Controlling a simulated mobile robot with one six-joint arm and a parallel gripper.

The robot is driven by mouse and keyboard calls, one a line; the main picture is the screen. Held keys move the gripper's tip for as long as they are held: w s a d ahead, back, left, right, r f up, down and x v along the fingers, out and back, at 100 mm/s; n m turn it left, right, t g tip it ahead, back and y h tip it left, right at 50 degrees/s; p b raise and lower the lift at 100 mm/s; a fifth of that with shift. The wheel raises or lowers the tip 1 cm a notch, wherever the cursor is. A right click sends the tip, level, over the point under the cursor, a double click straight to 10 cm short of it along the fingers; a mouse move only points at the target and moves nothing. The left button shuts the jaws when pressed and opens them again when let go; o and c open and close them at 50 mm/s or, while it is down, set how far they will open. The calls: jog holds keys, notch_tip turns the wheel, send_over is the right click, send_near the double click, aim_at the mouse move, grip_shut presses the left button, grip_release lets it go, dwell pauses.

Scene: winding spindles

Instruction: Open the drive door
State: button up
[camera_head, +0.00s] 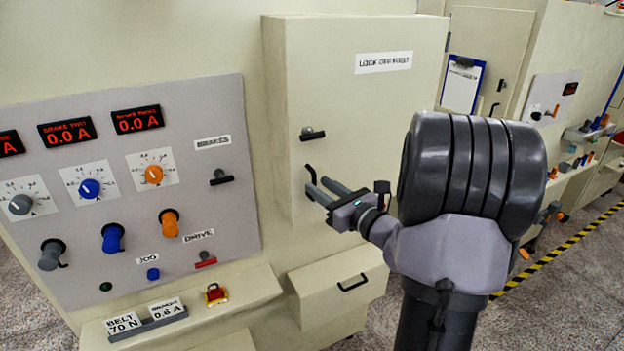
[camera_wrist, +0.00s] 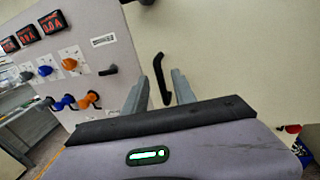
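The drive door (camera_head: 362,110) is a cream panel labelled "LOCK OFF FIRST"; it looks closed. A dark knob or latch (camera_head: 312,133) sits near its left edge. Below it is a black bar handle (camera_head: 311,173). My gripper (camera_head: 326,189) is open at the door's lower left, with its fingertips close to the handle. In the wrist view the handle (camera_wrist: 160,76) shows between the two spread fingers of my gripper (camera_wrist: 160,90). I cannot tell whether the fingers touch it. My arm covers the door's lower right.
The grey control panel (camera_head: 225,115) on the left carries knobs, displays and a red DRIVE switch (camera_head: 205,262). A red and yellow item (camera_head: 215,294) sits on the ledge below. A drawer (camera_head: 345,295) with a black handle is under the door. Open floor lies to the right.

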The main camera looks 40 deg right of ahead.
aim_at(314, 182)
jog(key=w, duration=0.3)
jog(key=shift+w+d, duration=0.1)
jog(key=shift+w, duration=0.05)
grip_shut()
dwell(1.3)
